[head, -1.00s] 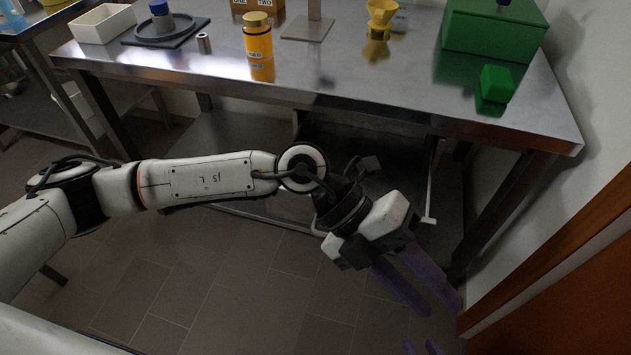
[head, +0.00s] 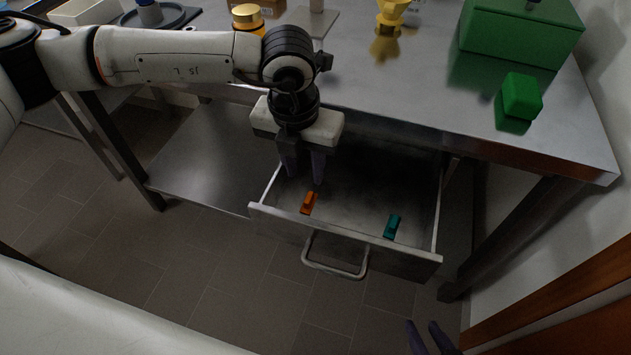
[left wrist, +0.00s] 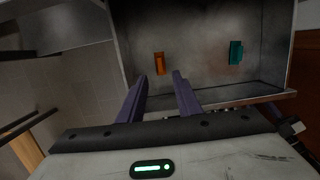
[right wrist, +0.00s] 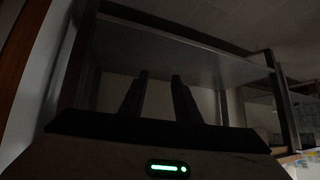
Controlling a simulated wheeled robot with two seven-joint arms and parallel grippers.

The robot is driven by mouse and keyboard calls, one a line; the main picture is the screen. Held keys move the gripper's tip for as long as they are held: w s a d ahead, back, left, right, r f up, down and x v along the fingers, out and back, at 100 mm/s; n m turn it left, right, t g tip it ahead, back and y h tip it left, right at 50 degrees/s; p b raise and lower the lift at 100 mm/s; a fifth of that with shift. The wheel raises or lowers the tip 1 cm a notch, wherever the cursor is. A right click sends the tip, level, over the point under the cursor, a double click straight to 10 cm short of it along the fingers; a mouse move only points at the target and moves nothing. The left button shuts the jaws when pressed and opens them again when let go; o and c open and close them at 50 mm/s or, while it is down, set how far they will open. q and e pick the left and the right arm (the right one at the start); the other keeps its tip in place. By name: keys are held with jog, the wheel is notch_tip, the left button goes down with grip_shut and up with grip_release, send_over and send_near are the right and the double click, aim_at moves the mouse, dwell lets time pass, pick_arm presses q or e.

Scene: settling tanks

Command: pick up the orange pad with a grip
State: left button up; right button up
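The orange pad (head: 308,202) is a small block with a raised grip, lying on the floor of the open drawer, left of its middle. It also shows in the left wrist view (left wrist: 159,63), ahead of and between the fingers. My left gripper (head: 304,178) points down over the drawer, above and just behind the pad, open and empty. Its purple fingers stand apart in the left wrist view (left wrist: 161,85). My right gripper (head: 428,330) shows only its fingertips at the lower edge of the head view. Its fingers are apart and empty in the right wrist view (right wrist: 158,80).
A teal pad (head: 392,226) lies in the same drawer (head: 346,246), to the right. The drawer has thin side walls and a front handle (head: 335,268). The steel table (head: 420,95) overhangs behind, bearing a green box (head: 520,35) and a green block (head: 521,96).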

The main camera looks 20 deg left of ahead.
pick_arm(q)
send_over(309, 197)
jog(key=f, duration=0.5)
jog(key=shift+s+a, duration=0.1)
jog(key=shift+s, duration=0.15)
notch_tip(309, 197, down, 5)
jog(key=shift+w+f, duration=0.1)
grip_shut()
